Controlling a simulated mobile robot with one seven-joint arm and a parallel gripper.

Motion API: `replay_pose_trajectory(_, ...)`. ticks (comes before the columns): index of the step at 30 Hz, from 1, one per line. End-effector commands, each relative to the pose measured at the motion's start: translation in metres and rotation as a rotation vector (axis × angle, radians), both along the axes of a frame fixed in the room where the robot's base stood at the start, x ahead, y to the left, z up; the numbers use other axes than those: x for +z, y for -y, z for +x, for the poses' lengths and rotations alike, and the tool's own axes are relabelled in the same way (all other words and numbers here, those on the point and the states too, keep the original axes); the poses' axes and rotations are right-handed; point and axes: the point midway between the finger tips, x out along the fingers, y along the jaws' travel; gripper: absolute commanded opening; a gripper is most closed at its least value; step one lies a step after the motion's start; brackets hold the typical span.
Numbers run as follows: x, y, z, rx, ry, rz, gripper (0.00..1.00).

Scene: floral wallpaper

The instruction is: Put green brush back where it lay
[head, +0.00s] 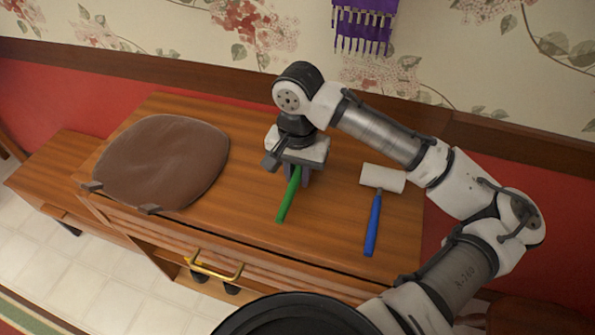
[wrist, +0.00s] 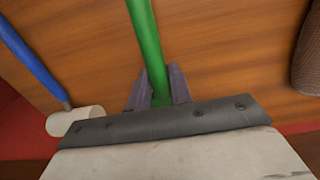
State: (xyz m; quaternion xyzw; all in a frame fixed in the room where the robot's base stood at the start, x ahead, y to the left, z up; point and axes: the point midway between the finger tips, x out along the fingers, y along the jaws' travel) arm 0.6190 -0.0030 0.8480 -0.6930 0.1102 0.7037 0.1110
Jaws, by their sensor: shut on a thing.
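The green brush (head: 288,197) shows as a green handle over the wooden cabinet top (head: 237,211). My gripper (head: 300,176) points down and is shut on it. In the wrist view the green brush (wrist: 148,45) runs up from between the two dark fingers of my gripper (wrist: 158,92). The brush's other end is hidden behind my gripper in both views. I cannot tell whether the brush touches the wood or hangs just above it.
A blue-handled roller with a white head (head: 382,179) lies to the right of my gripper. A brown rounded cushion (head: 163,163) lies at the left of the top. Bare wood lies between the cushion and the brush. A purple fringed cloth (head: 364,22) hangs on the wall behind.

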Motion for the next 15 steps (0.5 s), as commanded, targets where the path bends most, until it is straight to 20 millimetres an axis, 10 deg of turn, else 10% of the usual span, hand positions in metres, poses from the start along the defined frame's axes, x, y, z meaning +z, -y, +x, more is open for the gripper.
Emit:
replay_pose_trajectory(11, -0.0083, 0.0001, -0.0002, 0.000, 0.000, 0.000, 0.03)
replay_pose_trajectory(12, -0.0073, 0.0001, -0.0001, 0.000, 0.000, 0.000, 0.26)
replay_pose_trajectory(15, -0.0072, 0.0001, -0.0001, 0.000, 0.000, 0.000, 0.39)
